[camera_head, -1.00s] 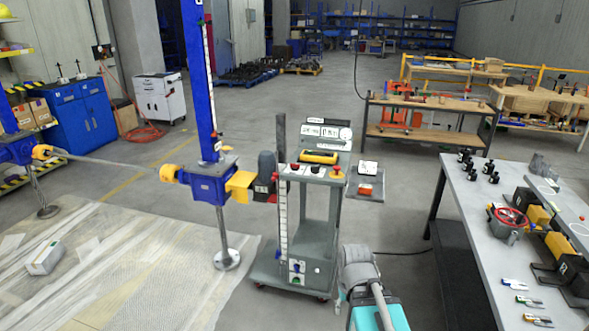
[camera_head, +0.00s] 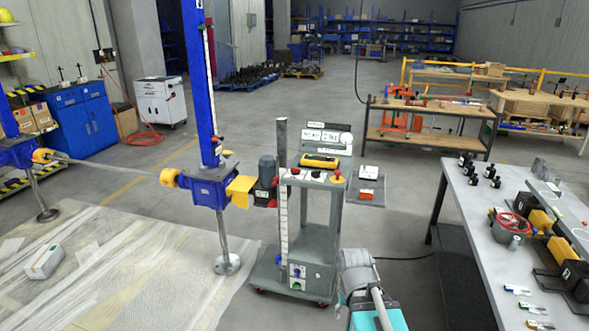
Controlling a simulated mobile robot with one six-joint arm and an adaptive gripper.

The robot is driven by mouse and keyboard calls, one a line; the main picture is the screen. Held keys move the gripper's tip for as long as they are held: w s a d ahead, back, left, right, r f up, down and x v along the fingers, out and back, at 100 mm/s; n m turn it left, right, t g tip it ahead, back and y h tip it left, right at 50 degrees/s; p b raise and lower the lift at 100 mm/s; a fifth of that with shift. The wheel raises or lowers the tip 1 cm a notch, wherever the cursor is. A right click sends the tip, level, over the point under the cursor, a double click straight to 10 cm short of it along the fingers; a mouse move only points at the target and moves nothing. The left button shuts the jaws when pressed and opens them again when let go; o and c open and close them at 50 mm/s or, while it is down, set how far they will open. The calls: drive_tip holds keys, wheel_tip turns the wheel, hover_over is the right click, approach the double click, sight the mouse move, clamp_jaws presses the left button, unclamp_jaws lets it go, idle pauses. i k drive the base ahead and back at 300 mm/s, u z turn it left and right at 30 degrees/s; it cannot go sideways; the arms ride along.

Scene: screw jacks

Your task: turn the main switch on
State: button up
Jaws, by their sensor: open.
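A grey control cart (camera_head: 316,222) stands at the middle, with a sloped panel on top. The panel carries a yellow device (camera_head: 319,160) and a red mushroom button on a yellow base (camera_head: 337,176). A small red part (camera_head: 366,194) sits on a side shelf (camera_head: 352,187) to its right. Low on the cart is a small box with blue and green parts (camera_head: 297,272). Which of these is the main switch, and its position, I cannot tell at this size. My grey and teal arm shows at the bottom, in front of the cart's right side; my gripper is not visible.
A blue screw jack column (camera_head: 204,90) stands left of the cart, its yellow-capped drive and motor (camera_head: 266,180) close to it. A workbench (camera_head: 478,215) with parts and a red handwheel (camera_head: 512,222) lies right. Open floor lies between cart and bench.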

sight(296, 172)
drive_tip(key=u, duration=0.4)
drive_tip(key=i, duration=1.95)
drive_tip(key=z, duration=0.45)
